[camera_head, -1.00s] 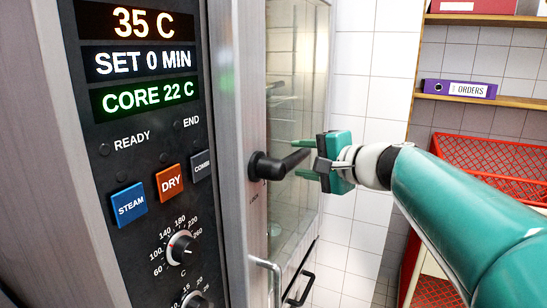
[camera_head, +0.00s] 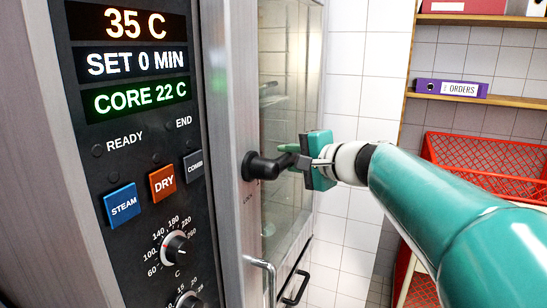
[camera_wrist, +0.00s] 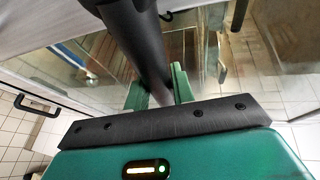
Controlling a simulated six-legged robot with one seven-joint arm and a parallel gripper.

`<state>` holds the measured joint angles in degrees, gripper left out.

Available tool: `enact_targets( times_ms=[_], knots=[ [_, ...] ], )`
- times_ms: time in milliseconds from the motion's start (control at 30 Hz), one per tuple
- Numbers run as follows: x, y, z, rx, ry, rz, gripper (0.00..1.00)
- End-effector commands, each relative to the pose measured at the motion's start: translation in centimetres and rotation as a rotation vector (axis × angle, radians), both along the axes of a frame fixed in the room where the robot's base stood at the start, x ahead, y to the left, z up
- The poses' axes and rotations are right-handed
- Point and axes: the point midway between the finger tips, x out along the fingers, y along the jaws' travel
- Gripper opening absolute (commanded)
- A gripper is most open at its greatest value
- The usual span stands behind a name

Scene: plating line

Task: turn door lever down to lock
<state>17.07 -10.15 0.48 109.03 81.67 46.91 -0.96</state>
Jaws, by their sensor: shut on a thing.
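The black door lever (camera_head: 266,166) sticks out from the steel edge of the oven door and points right, about level. My gripper (camera_head: 296,157) is at the free end of the lever, with its green fingers shut on it. In the wrist view the dark lever (camera_wrist: 138,38) runs down between the two green fingers (camera_wrist: 160,90), one on each side. The lever's tip is hidden by the gripper body.
The oven control panel (camera_head: 135,150) with displays, buttons and knobs stands at the left. The glass door (camera_head: 285,70) lies behind the lever. A steel handle (camera_head: 262,268) is below. Red crates (camera_head: 490,160) and a shelf with a purple binder (camera_head: 452,88) are at the right.

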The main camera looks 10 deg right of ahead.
Motion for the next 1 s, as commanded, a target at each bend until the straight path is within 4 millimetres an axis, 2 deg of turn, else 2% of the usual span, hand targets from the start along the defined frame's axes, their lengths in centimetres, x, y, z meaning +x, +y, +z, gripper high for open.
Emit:
enact_targets(
  times_ms=[367, 1000],
  knots=[
    [-0.2, 0.2, -1.2, 0.079, 0.11, 0.003, 0.0],
    [-2.2, 1.7, -5.9, 0.418, 0.578, 0.004, 0.0]
  ],
)
